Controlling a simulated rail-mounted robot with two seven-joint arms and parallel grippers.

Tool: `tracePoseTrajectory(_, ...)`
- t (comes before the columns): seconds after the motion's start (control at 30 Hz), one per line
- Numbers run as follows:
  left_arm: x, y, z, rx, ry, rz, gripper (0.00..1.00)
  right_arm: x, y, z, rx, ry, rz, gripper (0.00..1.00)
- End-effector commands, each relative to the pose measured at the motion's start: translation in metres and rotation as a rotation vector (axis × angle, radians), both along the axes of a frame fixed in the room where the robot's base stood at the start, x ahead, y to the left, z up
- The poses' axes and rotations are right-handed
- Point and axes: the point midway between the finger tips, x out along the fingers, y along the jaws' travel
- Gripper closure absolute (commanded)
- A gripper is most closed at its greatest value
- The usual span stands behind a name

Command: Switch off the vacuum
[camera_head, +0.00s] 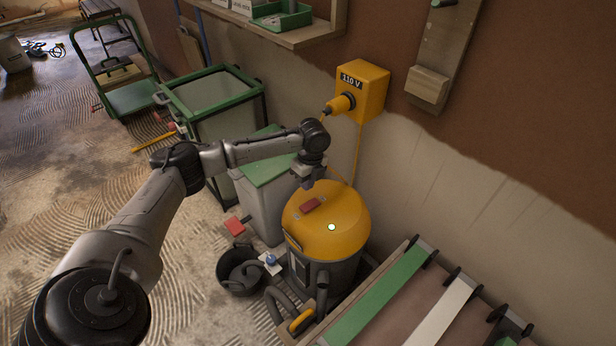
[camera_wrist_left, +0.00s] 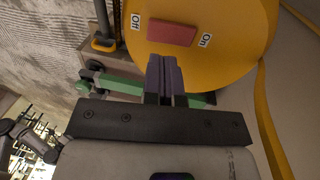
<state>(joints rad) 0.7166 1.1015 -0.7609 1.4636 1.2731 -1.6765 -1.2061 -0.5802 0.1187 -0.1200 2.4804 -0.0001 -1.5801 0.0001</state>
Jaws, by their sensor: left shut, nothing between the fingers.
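The vacuum (camera_head: 345,228) has a yellow domed lid and a dark body, and stands against the wall. A red rocker switch (camera_head: 310,205) lies on its lid, left of a small pale green dot (camera_head: 331,227). In the left wrist view the red switch (camera_wrist_left: 172,33) sits between an "Off" label (camera_wrist_left: 137,20) on the left and an "On" label (camera_wrist_left: 206,40) on the right. My left gripper (camera_head: 306,185) is shut and empty, just above the lid by the switch. Its closed purple fingertips (camera_wrist_left: 164,62) show just below the switch; contact cannot be told. My right gripper is not in view.
A yellow 110 V box (camera_head: 365,92) with a plug and cable hangs on the wall behind the vacuum. A green-lidded bin (camera_head: 262,200) stands left of it, a black bucket (camera_head: 240,285) in front. A rack of coloured boards (camera_head: 385,300) is at the right.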

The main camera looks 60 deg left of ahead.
Motion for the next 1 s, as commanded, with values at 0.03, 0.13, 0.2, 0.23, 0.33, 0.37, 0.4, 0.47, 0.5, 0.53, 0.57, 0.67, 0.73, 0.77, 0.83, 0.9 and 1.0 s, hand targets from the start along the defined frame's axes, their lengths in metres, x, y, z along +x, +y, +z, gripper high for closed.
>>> tracePoseTrajectory(0.03,-0.002,0.0,-0.014,0.001,0.003,0.0,1.0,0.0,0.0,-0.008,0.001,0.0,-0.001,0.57)
tracePoseTrajectory(0.13,-0.004,0.0,-0.031,0.001,0.002,0.0,1.0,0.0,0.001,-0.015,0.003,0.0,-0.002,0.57)
tracePoseTrajectory(0.2,-0.006,0.0,-0.041,0.001,0.002,0.001,1.0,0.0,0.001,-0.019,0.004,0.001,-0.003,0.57)
tracePoseTrajectory(0.23,-0.006,-0.001,-0.046,0.001,0.001,0.0,1.0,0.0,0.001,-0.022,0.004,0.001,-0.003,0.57)
tracePoseTrajectory(0.33,-0.008,-0.001,-0.058,0.001,0.002,0.0,1.0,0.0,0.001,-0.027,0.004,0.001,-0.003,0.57)
tracePoseTrajectory(0.37,-0.009,-0.001,-0.06,0.002,0.002,0.0,1.0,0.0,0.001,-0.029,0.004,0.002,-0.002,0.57)
tracePoseTrajectory(0.4,-0.009,-0.001,-0.064,0.001,0.001,0.0,1.0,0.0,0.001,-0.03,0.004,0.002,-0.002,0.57)
tracePoseTrajectory(0.47,-0.01,-0.001,-0.067,0.001,0.0,0.0,1.0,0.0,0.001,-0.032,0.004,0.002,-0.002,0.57)
tracePoseTrajectory(0.5,-0.01,-0.001,-0.069,0.001,0.0,0.0,1.0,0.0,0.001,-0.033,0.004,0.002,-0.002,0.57)
tracePoseTrajectory(0.53,-0.01,-0.001,-0.07,0.001,0.0,0.0,1.0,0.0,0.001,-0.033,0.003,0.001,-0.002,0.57)
tracePoseTrajectory(0.57,-0.01,-0.001,-0.071,0.001,0.0,0.0,1.0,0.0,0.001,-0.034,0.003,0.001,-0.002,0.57)
tracePoseTrajectory(0.67,-0.011,-0.001,-0.073,0.001,0.0,0.0,1.0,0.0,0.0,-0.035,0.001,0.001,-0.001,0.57)
tracePoseTrajectory(0.73,-0.011,-0.001,-0.074,0.001,0.0,0.0,1.0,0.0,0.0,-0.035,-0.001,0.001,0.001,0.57)
tracePoseTrajectory(0.77,-0.011,-0.001,-0.074,0.001,0.0,0.0,1.0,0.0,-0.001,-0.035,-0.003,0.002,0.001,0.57)
tracePoseTrajectory(0.83,-0.011,-0.001,-0.074,0.001,0.0,0.0,1.0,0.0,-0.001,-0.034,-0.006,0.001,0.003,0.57)
tracePoseTrajectory(0.9,-0.011,-0.001,-0.074,0.001,0.0,0.0,1.0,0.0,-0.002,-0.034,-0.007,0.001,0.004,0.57)
tracePoseTrajectory(1.0,-0.011,-0.001,-0.074,0.001,0.0,0.0,1.0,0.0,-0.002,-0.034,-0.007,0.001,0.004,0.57)
